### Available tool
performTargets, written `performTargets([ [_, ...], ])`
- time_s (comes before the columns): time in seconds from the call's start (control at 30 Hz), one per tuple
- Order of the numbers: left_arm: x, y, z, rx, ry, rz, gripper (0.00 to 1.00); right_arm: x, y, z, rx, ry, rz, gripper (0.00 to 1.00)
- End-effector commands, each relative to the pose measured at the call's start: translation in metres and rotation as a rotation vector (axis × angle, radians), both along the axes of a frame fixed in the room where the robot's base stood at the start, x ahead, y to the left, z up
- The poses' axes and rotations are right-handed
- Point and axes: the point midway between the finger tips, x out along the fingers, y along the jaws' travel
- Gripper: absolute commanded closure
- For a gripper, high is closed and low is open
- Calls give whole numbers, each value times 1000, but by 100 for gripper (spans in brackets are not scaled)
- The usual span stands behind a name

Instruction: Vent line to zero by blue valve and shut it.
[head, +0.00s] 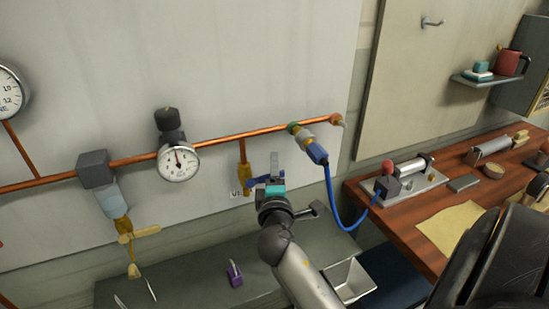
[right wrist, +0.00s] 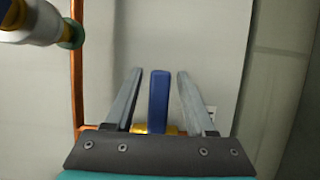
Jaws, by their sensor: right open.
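The blue valve handle (right wrist: 159,100) stands between the two fingers of my right gripper (right wrist: 155,80) in the right wrist view. A gap shows on each side of it, so the gripper is open around it without gripping. Part of the brass valve body (right wrist: 150,129) shows at its base. In the head view, my right gripper (head: 274,158) is at the valve on a short brass drop (head: 244,178) below the copper pipe (head: 240,136); the gripper partly hides the handle (head: 256,181). The round gauge (head: 178,163) has its needle pointing roughly upward. My left gripper is not in view.
Another gauge (head: 8,93) is at the far left. A blue hose (head: 330,195) runs from the pipe's right end to a pump-like device (head: 400,182) on the wooden bench (head: 365,200). A grey ledge (head: 185,280) and a white bin (head: 350,280) lie below.

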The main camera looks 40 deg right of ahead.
Motion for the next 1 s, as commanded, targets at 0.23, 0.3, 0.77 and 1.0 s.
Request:
performTargets([
  [0.23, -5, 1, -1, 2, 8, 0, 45, -2, 3, 0, 0, 0, -2, 45],
  [0.3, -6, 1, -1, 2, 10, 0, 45, -2, 3, 0, 0, 0, -2, 45],
  [0.77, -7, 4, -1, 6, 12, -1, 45, -2, 3, 0, 0, 0, -2, 80],
  [1.0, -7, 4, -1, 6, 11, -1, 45, -2, 3, 0, 0, 0, -1, 100],
])
